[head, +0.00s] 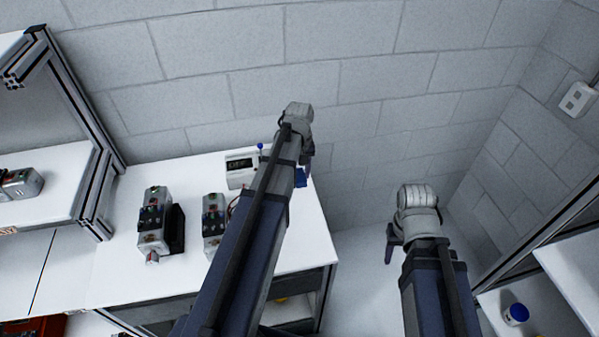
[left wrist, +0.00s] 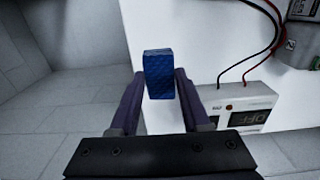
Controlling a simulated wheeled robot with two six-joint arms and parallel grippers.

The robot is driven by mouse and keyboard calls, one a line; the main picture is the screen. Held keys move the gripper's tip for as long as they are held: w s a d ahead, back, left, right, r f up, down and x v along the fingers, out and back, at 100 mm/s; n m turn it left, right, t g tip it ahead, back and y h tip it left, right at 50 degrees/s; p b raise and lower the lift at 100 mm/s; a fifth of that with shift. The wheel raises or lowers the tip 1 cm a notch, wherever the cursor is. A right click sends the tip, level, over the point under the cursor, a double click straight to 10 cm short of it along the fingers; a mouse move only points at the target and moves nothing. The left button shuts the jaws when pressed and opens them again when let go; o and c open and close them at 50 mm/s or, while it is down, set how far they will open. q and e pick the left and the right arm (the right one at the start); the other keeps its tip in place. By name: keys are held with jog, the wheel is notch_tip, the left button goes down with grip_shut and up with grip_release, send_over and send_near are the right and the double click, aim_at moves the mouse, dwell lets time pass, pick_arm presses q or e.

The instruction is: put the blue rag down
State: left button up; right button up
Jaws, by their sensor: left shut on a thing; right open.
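The blue rag (left wrist: 158,75) is a small dark blue block-like bundle between the two fingers of my left gripper (left wrist: 160,92) in the left wrist view. That gripper is shut on it, over or near the edge of the white tabletop; I cannot tell whether the rag touches the surface. In the head view a bit of the blue rag (head: 300,178) shows beside my left gripper (head: 305,160), with most of it hidden by my arm. My right gripper (head: 392,240) is open and empty, to the right of the table, over the floor.
The white table (head: 185,275) holds a white meter (head: 241,170) with a display and red and black leads. Two servo units (head: 153,222) (head: 213,222) stand left of my left arm. A shelf at right holds a blue-lidded jar (head: 516,314). A block wall stands behind.

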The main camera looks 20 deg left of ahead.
aim_at(299, 199)
pick_arm(q)
jog(key=c, duration=0.4)
jog(key=shift+c, duration=0.2)
jog(key=shift+r, duration=0.15)
notch_tip(299, 199, down, 10)
jog(key=b, duration=1)
